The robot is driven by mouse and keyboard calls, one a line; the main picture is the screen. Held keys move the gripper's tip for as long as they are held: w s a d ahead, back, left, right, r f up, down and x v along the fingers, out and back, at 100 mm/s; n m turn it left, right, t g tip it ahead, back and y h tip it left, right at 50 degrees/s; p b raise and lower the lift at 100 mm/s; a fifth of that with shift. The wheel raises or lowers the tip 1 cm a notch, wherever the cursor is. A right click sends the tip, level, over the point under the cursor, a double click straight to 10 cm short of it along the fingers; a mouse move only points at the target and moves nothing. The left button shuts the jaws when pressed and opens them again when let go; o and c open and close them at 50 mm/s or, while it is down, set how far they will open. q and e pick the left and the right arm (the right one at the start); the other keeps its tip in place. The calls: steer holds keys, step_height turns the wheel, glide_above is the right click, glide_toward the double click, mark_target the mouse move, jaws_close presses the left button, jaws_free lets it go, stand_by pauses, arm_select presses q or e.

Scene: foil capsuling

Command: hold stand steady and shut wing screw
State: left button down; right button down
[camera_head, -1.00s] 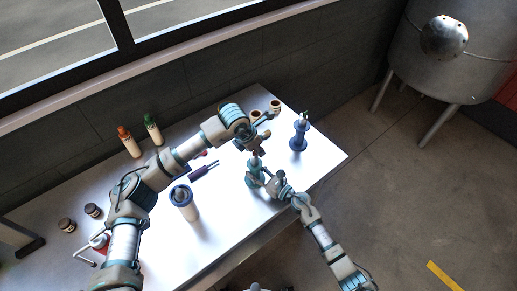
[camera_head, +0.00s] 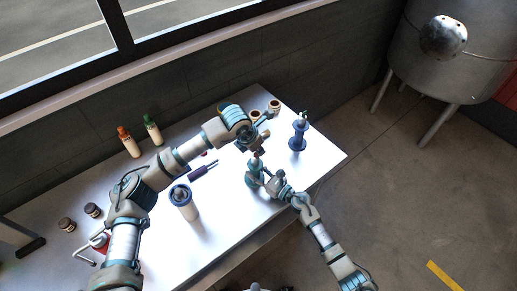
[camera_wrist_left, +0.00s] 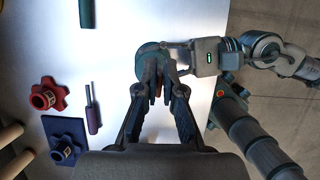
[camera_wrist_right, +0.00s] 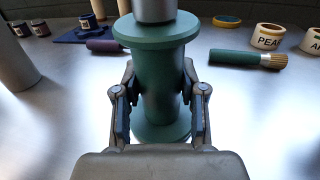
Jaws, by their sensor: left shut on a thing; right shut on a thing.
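The green spool-shaped stand (camera_head: 253,174) stands upright near the table's front right; its waist fills the right wrist view (camera_wrist_right: 156,85). My right gripper (camera_head: 270,183) is shut around that waist, with one finger on each side. A grey metal cylinder (camera_wrist_right: 154,9) rises from the stand's top flange and is cut off by the picture's edge. My left gripper (camera_head: 259,151) points down over the top of the stand. Its fingers are close together over the round top (camera_wrist_left: 150,50) in the left wrist view. The wing screw is hidden between or under these fingers.
A blue spool stand (camera_head: 298,138) stands to the right of the grippers. A white cylinder with a blue rim (camera_head: 187,207) stands to the left. A red star knob (camera_wrist_left: 47,95) and a green brush (camera_wrist_right: 247,60) lie nearby. The table's front edge is close.

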arm_select(q)
steer(key=shift+s+d+f+n, duration=0.1)
steer(key=shift+s+d+n, duration=0.15)
steer(key=shift+n, duration=0.35)
steer(key=shift+a+f, duration=0.1)
stand_by(0.9)
steer(key=c, duration=1.3)
jaws_free()
steer(key=shift+w+a, duration=0.15)
steer(key=shift+r+y, duration=0.2)
steer(key=shift+y, duration=0.1)
steer(key=v, duration=1.1)
steer(key=shift+a+r, duration=0.2)
steer(key=shift+a, duration=0.05)
